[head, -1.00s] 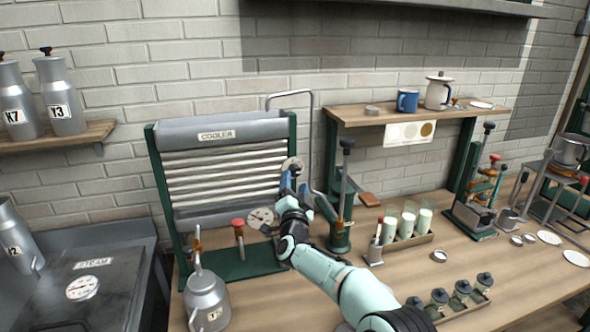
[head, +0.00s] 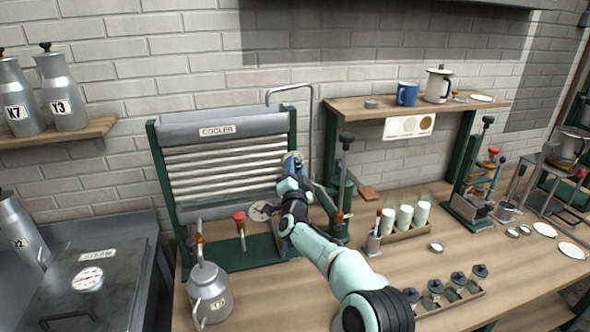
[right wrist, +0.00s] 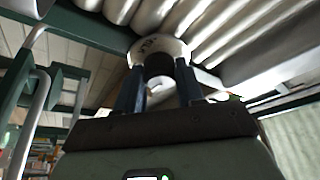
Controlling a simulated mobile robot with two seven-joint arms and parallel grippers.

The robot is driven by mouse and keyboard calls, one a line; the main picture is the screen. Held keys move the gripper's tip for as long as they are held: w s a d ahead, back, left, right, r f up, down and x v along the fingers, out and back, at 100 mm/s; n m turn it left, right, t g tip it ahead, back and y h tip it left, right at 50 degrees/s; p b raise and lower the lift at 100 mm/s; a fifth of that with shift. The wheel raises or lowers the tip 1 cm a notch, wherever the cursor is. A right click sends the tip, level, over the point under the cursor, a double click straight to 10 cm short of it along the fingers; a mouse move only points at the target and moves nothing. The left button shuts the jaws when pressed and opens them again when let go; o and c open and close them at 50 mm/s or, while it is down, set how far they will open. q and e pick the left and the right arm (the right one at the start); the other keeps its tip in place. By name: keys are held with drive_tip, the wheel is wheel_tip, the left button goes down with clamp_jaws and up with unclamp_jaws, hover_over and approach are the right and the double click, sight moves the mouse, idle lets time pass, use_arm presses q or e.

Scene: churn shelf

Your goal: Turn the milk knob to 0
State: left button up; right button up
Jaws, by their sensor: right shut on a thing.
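The cooler (head: 215,132) stands at the left of the bench, with ribbed metal tubes in a green frame. The milk knob (right wrist: 158,68) is a dark cylinder on a round pale dial (right wrist: 142,46) at the cooler's right side. My right gripper (right wrist: 158,82) has its two blue fingers on either side of the knob, shut on it. In the head view my right gripper (head: 292,163) reaches the cooler's right edge and covers most of the dial. The dial's marks are too small and hidden to read. My left gripper is not in view.
A round gauge (head: 259,211) and a red-topped lever (head: 240,228) sit below the tubes. A metal can (head: 208,292) stands in front of the cooler. A tall lever press (head: 340,190) and a rack of milk glasses (head: 405,235) stand to the right of my arm.

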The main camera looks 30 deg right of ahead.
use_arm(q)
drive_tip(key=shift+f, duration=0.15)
